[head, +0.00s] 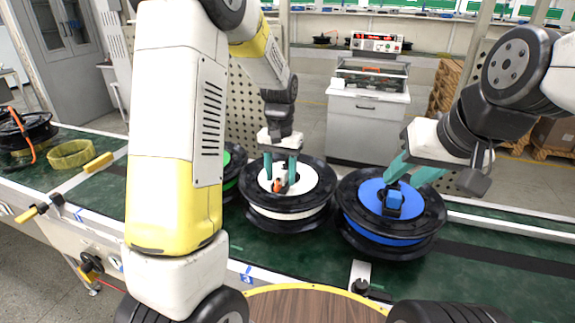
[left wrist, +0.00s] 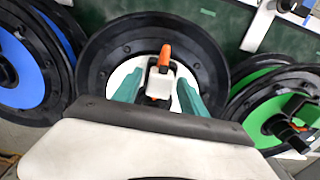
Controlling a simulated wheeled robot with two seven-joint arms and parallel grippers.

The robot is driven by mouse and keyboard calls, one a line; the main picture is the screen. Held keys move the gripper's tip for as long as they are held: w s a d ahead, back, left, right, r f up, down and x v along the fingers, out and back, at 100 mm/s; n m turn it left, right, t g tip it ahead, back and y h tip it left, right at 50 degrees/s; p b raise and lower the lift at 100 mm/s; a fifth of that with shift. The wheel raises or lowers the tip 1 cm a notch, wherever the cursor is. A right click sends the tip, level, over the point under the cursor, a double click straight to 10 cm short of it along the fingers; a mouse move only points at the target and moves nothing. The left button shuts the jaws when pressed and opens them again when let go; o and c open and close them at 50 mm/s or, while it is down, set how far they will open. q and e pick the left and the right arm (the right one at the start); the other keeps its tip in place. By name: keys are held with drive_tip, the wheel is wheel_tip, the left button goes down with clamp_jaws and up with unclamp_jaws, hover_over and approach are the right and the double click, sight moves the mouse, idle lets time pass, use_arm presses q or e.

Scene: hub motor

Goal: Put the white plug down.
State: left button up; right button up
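The white plug (left wrist: 160,82) with an orange tip sits over the hub of the white reel; its orange part also shows in the head view (head: 278,186). My left gripper (left wrist: 163,88) points down with one teal finger on each side of the plug, a narrow gap showing beside it. It also shows above the white reel (head: 312,183) in the head view. My right gripper (head: 401,184) is over the blue reel (head: 366,196), its fingers apart near the blue plug (head: 393,203). Its exact contact with that plug is hidden.
A green reel (left wrist: 263,112) stands beside the white reel, partly behind my left arm in the head view. The reels rest on a green conveyor (head: 480,262). A round wooden table (head: 310,306) is at the front. A yellow ring (head: 72,153) lies far left.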

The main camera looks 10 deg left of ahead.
sight(280, 172)
use_arm(q)
drive_tip(key=shift+r, duration=0.1)
wheel_tip(280, 172, up, 12)
drive_tip(key=s+a+r+t+h, duration=0.1)
drive_tip(key=s+r+t, duration=0.1)
drive_tip(key=s, duration=0.9)
drive_tip(key=s+a+r+n+t+h, duration=0.1)
drive_tip(key=s+t, duration=0.3)
drive_tip(key=s, duration=0.7)
drive_tip(key=shift+a+r+n, duration=0.3)
drive_tip(key=shift+a+r, duration=0.25)
drive_tip(key=shift+r, duration=0.35)
